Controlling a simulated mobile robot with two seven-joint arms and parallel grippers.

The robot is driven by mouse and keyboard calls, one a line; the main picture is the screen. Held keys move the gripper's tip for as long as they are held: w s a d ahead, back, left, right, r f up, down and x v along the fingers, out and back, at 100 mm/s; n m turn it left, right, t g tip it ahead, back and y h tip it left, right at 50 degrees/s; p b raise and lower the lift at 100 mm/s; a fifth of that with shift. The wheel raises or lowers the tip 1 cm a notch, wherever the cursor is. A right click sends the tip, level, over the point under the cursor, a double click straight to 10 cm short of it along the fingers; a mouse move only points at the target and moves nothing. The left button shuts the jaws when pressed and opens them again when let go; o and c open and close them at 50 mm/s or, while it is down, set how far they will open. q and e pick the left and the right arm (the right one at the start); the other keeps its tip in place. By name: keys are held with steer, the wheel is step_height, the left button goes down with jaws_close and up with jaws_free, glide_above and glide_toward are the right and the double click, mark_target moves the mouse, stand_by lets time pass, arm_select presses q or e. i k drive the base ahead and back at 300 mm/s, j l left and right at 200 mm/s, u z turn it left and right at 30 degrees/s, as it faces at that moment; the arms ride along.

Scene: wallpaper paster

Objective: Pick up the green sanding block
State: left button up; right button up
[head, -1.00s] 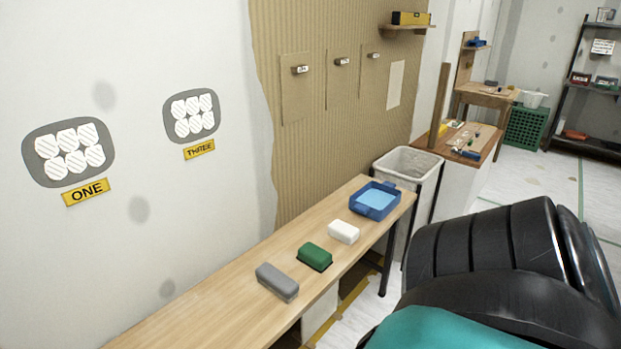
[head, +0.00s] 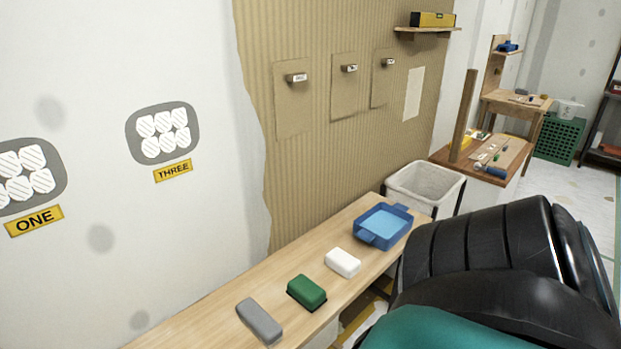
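The green sanding block (head: 307,291) lies on the narrow wooden table (head: 220,316) along the wall. It sits between a grey block (head: 259,321) at the near left and a white block (head: 343,262) at the far right, apart from both. A black and teal part of my own arm fills the lower right of the head view. Neither gripper shows, and nothing touches the green block.
A blue tray (head: 383,225) with light blue inside stands at the table's far end. Beyond it are a white bin (head: 426,187) and a wooden workbench with small tools (head: 482,158). The table's left part is clear. The wall runs along the table's back.

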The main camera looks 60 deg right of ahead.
mark_target(304, 291)
steer(key=l, duration=1.25)
steer(key=k+l, duration=0.1)
steer(key=l, duration=1.15)
steer(key=i+u, duration=0.05)
